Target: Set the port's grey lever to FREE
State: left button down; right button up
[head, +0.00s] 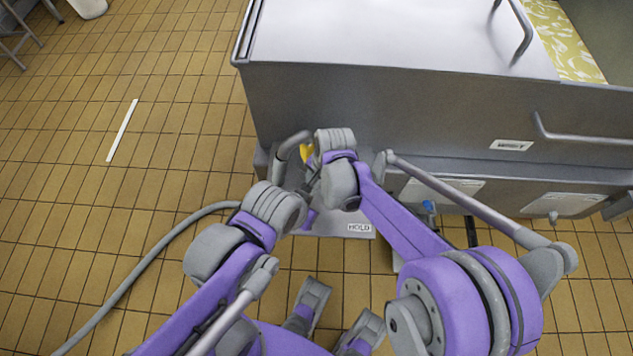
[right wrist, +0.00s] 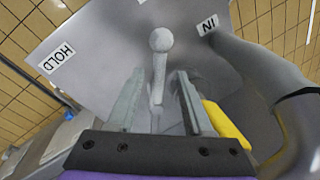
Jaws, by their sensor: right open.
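The grey lever (right wrist: 160,42) has a round knob and rises from a metal plate (right wrist: 110,30) in the right wrist view. No FREE label is readable. My right gripper (right wrist: 160,88) is open, its fingers on either side of the lever's shaft; contact cannot be told. In the head view the HOLD label (head: 359,228) shows on the plate, and my arms hide most of the port and the lever. My left gripper cannot be made out.
A yellow part (right wrist: 227,122) sits right beside my right finger. A grey hose (head: 150,255) runs over the tiled floor to the port. The steel vat housing (head: 400,105) rises behind it, with a blue knob (head: 429,206) low down. Floor at left is mostly free.

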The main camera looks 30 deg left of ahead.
notch_tip(320, 180, up, 10)
jog(key=d+p, duration=0.1)
jog(key=d, duration=0.1)
jog(key=shift+s, duration=0.15)
dwell(0.4)
jog(key=d+r+t+p, duration=0.1)
jog(key=d+r+p, duration=0.3)
jog(key=d, duration=0.6)
jog(key=d+r+t+p, duration=0.1)
jog(key=d+r, duration=0.4)
jog(key=d, duration=0.5)
jog(key=s+d+r+t+h+p, duration=0.1)
jog(key=s+d, duration=0.3)
jog(key=d, duration=0.5)
jog(key=s+d+r+n+t+h+p, duration=0.1)
jog(key=s+d+r+t+p, duration=0.1)
jog(key=d, duration=0.7)
jog(key=s+r+p, duration=0.1)
jog(key=s+p, duration=0.1)
jog(key=s, duration=0.1)
jog(key=shift+s+n, duration=0.25)
jog(key=shift+n, duration=0.05)
